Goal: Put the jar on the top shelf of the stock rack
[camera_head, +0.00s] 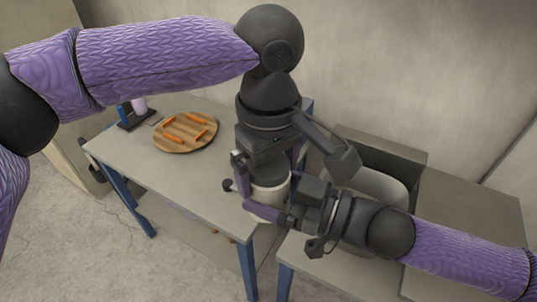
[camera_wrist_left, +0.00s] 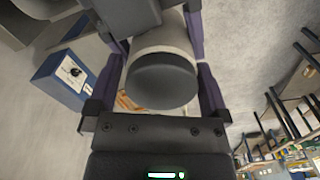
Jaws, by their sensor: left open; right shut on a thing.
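A pale jar (camera_head: 268,196) is at the right end of the left table, partly hidden by both grippers. In the left wrist view the jar (camera_wrist_left: 162,42) shows its round dark lid (camera_wrist_left: 161,81) facing the camera. My right gripper (camera_head: 266,209) reaches in from the right and is shut on the jar's side. My left gripper (camera_head: 264,170) points down from above and is open, its purple fingers on either side of the jar in the left wrist view. Whether they touch it I cannot tell. I cannot clearly identify the stock rack.
A round wooden board (camera_head: 185,146) with several orange pieces lies on the table (camera_head: 200,182). A blue stand (camera_head: 136,118) is at its far left. A second table with a grey box (camera_head: 380,152) is at right. Cluttered shelving (camera_wrist_left: 285,158) shows in the left wrist view.

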